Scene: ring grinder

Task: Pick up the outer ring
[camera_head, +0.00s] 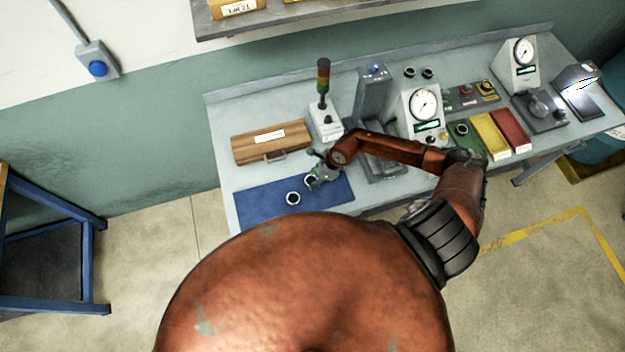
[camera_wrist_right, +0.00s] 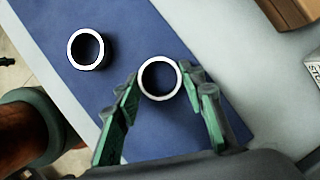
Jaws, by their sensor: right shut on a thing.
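One outer ring (camera_wrist_right: 176,91) is between the fingers of my right gripper (camera_wrist_right: 160,98), which is shut on it over the blue mat. In the head view my right gripper (camera_head: 316,178) is at the right part of the mat, with that ring (camera_head: 310,180) at its fingertips. I cannot tell whether the ring still touches the mat. A second ring (camera_head: 293,198) rests on the blue mat (camera_head: 258,204) to the left; it also shows in the right wrist view (camera_wrist_right: 103,50), apart from the gripper. My left gripper is not in view.
A wooden case (camera_head: 250,150) lies behind the mat. A signal tower (camera_head: 324,110) and a grey stand (camera_head: 374,95) are near my right arm. Gauges, red, yellow and green trays (camera_head: 490,135) fill the bench's right. The mat's left part is clear.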

